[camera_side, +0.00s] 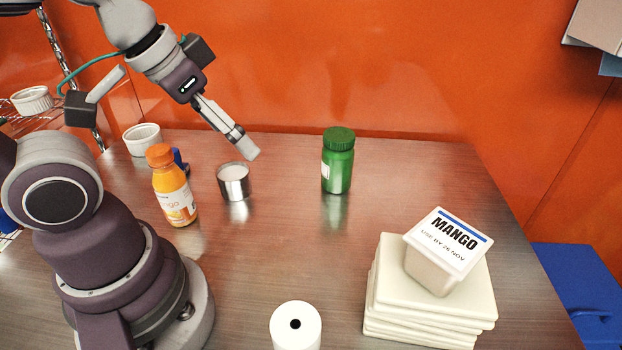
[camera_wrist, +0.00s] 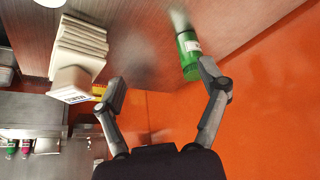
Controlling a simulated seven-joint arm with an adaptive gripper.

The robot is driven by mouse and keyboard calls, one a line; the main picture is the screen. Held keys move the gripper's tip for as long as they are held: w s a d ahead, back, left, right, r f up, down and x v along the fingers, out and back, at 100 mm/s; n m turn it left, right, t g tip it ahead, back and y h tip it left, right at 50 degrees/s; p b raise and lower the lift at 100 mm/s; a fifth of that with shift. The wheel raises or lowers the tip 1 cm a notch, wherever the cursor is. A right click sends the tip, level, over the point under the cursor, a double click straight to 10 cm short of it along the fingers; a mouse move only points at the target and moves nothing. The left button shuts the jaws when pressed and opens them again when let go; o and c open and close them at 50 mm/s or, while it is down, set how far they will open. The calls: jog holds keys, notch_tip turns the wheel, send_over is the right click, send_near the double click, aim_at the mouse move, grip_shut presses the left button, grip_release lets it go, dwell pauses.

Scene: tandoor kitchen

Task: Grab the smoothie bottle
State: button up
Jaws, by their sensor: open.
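The smoothie bottle (camera_side: 172,186) is orange with an orange cap and a mango label. It stands upright on the table near my arm's base in the side view. I do not make it out in the wrist view. My gripper (camera_side: 248,150) is above the table, to the right of the bottle and higher than it, angled down to the right. In the wrist view my gripper (camera_wrist: 169,90) has its two fingers spread wide with nothing between them.
A metal cup (camera_side: 234,185) stands right of the bottle. A white ramekin (camera_side: 142,140) and a dark blue object (camera_side: 180,160) are behind it. A green jar (camera_side: 338,165), also in the wrist view (camera_wrist: 188,58), stands farther right. A mango tub (camera_side: 432,270) sits on stacked pale slabs (camera_side: 420,325). A paper roll (camera_side: 296,335) is in front.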

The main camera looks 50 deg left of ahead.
jog(key=n+g, duration=0.5)
jog(key=n, duration=1.4)
send_near(158, 149)
jog(key=shift+n+g, duration=0.3)
jog(key=shift+n, duration=0.3)
jog(key=f, duration=1)
jog(key=shift+w+f, duration=0.15)
jog(key=shift+w, duration=0.05)
jog(key=shift+c, duration=0.4)
grip_shut()
